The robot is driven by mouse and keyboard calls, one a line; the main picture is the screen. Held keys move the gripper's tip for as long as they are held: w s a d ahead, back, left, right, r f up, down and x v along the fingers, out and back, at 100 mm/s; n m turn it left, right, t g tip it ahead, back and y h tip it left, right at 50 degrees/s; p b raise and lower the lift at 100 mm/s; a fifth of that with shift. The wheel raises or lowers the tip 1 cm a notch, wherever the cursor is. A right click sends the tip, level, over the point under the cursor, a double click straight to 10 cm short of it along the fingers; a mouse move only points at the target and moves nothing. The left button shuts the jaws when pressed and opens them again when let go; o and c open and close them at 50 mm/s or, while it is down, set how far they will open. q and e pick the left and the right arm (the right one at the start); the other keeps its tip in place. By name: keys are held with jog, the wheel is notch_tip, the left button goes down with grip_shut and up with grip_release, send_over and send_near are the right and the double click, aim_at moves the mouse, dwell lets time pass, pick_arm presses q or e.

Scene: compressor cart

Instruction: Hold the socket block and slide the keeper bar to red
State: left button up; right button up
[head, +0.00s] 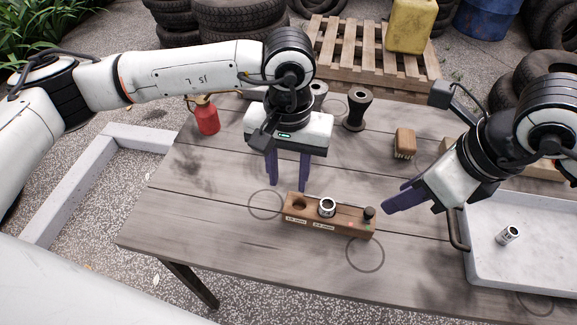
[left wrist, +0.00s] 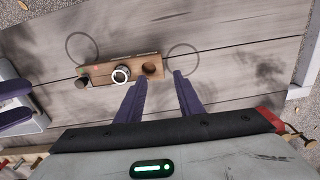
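The brown wooden socket block (head: 297,215) lies on the table with an empty round hole at its left end and a metal socket (head: 327,207) standing in it. A dark knob (head: 369,213) stands at its right end, with small green and red marks near it; the keeper bar's exact position is too small to tell. My left gripper (head: 287,182) is open and empty, pointing down behind and left of the block. In the left wrist view the block (left wrist: 107,75) lies beyond the fingertips (left wrist: 159,78). My right gripper (head: 386,208) looks open and empty, right of the knob, apart from it.
A grey tray (head: 480,262) with a loose socket (head: 507,235) stands at the right. A red oil can (head: 206,115), a dark spool (head: 356,110) and a brush (head: 405,142) stand farther back. Thin rings are marked on the table beside the block. The table's left front is clear.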

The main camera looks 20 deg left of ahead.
aim_at(288, 201)
pick_arm(q)
notch_tip(288, 201, down, 8)
dwell(0.4)
grip_shut()
pick_arm(e)
grip_shut()
jog(key=w+d+f+m+g+y, duration=0.1)
jog(key=w+d+m+g+y, duration=0.2)
jog(key=d+m, duration=0.6)
jog(key=shift+w+d+f+m+g, duration=0.2)
jog(key=shift+w+m+g, duration=0.8)
jog(key=shift+m, duration=2.1)
jog(key=shift+s, duration=0.2)
